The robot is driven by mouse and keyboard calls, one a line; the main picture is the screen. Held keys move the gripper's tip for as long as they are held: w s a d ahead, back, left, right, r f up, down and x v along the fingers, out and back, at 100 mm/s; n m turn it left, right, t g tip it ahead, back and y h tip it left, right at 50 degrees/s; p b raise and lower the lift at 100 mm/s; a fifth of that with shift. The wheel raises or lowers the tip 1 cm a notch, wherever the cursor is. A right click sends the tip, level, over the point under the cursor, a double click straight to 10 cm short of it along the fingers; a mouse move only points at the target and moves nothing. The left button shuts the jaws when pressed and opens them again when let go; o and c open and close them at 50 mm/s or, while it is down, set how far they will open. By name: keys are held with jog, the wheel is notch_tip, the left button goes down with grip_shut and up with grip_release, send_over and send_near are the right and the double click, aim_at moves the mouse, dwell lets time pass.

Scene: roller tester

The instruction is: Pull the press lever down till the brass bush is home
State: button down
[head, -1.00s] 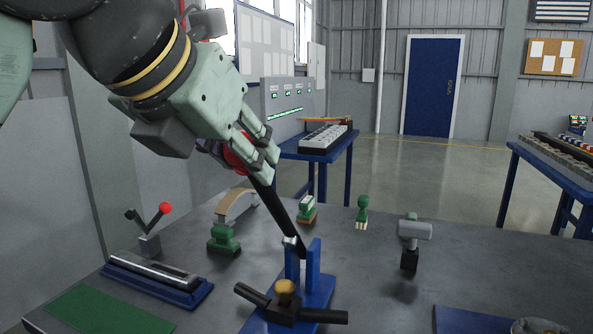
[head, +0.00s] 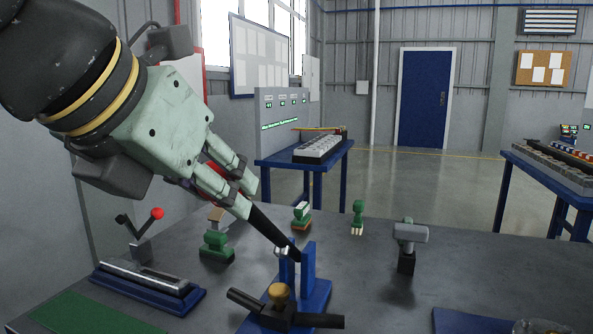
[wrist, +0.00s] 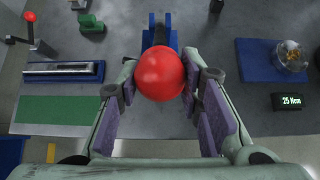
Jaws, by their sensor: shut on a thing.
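The press has a blue frame and base (head: 318,290) on the dark bench. Its black lever (head: 268,227) slopes up and left from the blue uprights to my gripper (head: 236,196). My gripper is shut on the lever's upper end. In the wrist view the lever's red ball knob (wrist: 160,73) sits between the fingers (wrist: 162,88). The fingers hide most of the knob in the head view. The brass bush (head: 278,291) shows as a brass-coloured piece on a dark block with dark side bars, in front of the uprights. How deep it sits cannot be told.
A steel roller on a blue stand (head: 150,283), with a small red-knobbed lever (head: 157,213), is at the left. Green blocks (head: 216,248) and a hammer-like tool (head: 409,235) stand behind the press. A blue mat (head: 470,321) lies front right.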

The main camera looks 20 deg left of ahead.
jog(key=shift+s, duration=0.1)
jog(key=shift+s+f+b, duration=0.8)
jog(key=shift+f, duration=0.2)
jog(key=shift+s+f+b, duration=0.75)
jog(key=shift+f, duration=0.2)
jog(key=shift+s+a+f+b, duration=0.1)
jog(key=shift+s+f+b, duration=0.3)
jog(key=shift+f+b, duration=0.25)
jog(key=shift+s+d+f+b, duration=0.1)
jog(key=shift+s+f+b, duration=0.35)
jog(key=shift+f, duration=0.45)
jog(key=shift+s+a+f+b, duration=0.1)
jog(key=shift+s+f+b, duration=0.2)
jog(key=shift+f+b, duration=0.4)
jog(key=shift+s+f+b, duration=0.25)
jog(key=shift+f+b, duration=0.3)
jog(key=shift+f, duration=0.25)
jog(key=shift+s+f+b, duration=0.25)
jog(key=shift+f+b, duration=0.3)
jog(key=shift+f, duration=0.25)
jog(key=shift+s+f+b, duration=0.25)
jog(key=shift+f+b, duration=0.3)
jog(key=shift+f, duration=0.4)
jog(key=shift+s+f+b, duration=0.25)
jog(key=shift+f+b, duration=0.65)
jog(key=shift+f, duration=0.25)
jog(key=shift+s+f+b, duration=0.25)
jog(key=shift+f+b, duration=0.6)
jog(key=shift+f, duration=0.25)
